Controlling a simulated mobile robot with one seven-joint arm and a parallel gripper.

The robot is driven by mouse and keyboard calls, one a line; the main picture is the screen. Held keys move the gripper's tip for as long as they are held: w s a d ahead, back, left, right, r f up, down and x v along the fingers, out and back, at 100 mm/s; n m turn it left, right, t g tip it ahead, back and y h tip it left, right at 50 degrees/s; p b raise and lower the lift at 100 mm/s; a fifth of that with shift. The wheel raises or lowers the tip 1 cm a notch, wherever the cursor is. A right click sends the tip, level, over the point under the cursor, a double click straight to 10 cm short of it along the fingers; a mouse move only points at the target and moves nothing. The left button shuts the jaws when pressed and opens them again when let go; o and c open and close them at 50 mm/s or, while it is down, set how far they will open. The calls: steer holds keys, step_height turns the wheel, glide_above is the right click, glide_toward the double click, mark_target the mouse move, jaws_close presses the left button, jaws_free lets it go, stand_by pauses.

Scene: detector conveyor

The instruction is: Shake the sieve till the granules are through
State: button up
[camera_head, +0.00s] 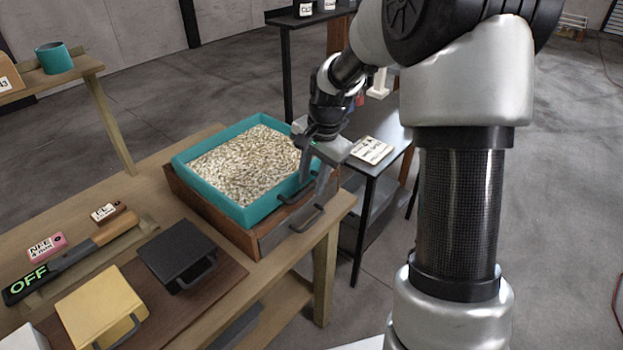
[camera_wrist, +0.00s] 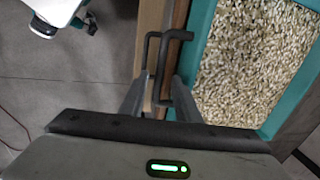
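The sieve (camera_head: 183,176) is a teal square frame full of pale beige granules (camera_head: 250,165), set in a wooden box (camera_head: 215,215) on the workbench. A dark sieve handle (camera_head: 293,196) sticks out of its near right side. A second grey handle (camera_head: 306,220) is on the box below it. My gripper (camera_head: 316,180) is down at the handles; in the wrist view its fingers (camera_wrist: 160,95) stand apart with dark handle bars (camera_wrist: 170,37) between or beside them. The fingers look open, and I see no grip on the handle. The sieve's mesh is hidden under granules.
On the bench (camera_head: 150,180) are a black lidded box (camera_head: 177,250), a yellow one (camera_head: 100,305) and a detector bar reading OFF (camera_head: 28,284). A dark side table (camera_head: 385,135) with a white label card (camera_head: 371,150) stands behind my gripper.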

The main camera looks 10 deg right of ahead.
steer(key=shift+r, duration=0.1)
step_height(320, 180, up, 17)
steer(key=s+d+p, duration=0.1)
steer(key=s+d, duration=0.1)
steer(key=shift+s, duration=0.3)
steer(key=f+b, duration=0.2)
steer(key=f, duration=0.3)
steer(key=w+a+f+b, duration=0.1)
steer(key=f+b, duration=0.1)
steer(key=f, duration=0.4)
steer(key=w+a+f+b, duration=0.1)
steer(key=f+b, duration=0.1)
steer(key=f, duration=0.4)
steer(key=shift+w+a+f, duration=0.1)
steer(key=shift+w+a, duration=0.05)
jaws_close()
